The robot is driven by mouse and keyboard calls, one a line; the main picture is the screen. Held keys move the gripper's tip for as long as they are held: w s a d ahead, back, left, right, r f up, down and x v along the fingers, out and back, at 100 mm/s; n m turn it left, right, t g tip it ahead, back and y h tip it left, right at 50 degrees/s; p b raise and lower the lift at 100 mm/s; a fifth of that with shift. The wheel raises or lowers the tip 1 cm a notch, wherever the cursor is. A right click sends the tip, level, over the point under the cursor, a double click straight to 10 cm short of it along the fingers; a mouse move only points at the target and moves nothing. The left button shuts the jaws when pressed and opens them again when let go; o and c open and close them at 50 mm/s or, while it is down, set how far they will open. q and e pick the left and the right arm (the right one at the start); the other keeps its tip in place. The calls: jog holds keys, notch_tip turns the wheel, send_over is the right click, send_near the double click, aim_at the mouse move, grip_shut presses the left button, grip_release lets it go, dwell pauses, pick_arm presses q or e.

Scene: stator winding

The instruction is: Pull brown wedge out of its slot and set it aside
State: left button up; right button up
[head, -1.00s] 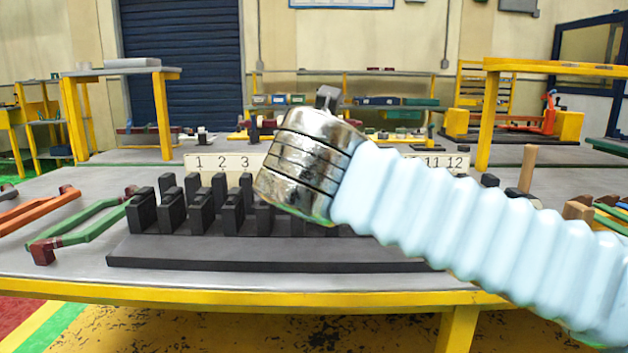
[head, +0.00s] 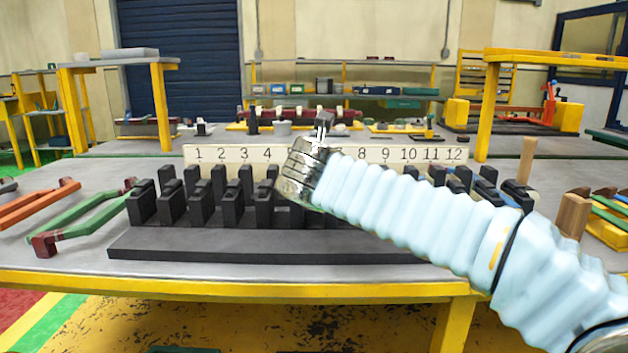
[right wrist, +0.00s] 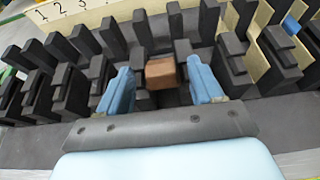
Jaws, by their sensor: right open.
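The brown wedge (right wrist: 161,73) shows in the right wrist view as a small block among the dark teeth of the slotted stator block (right wrist: 45,148). My right gripper (right wrist: 160,66) is open, with its two blue fingers on the left and right of the wedge, apart from it. The head view shows the stator block (head: 250,250) on the table, but my right arm covers its middle and the wedge is hidden there. My left gripper is not in view.
A number strip (head: 225,155) stands behind the teeth. Green (head: 85,222) and orange (head: 40,202) coils lie at the left. Wooden blocks (head: 573,215) stand at the right. Bare tabletop (head: 60,280) is free at the front left.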

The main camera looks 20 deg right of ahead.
jog(key=shift+w+d+f, duration=0.2)
jog(key=shift+w+f, duration=0.05)
jog(key=shift+w, duration=0.4)
jog(key=shift+c, duration=0.3)
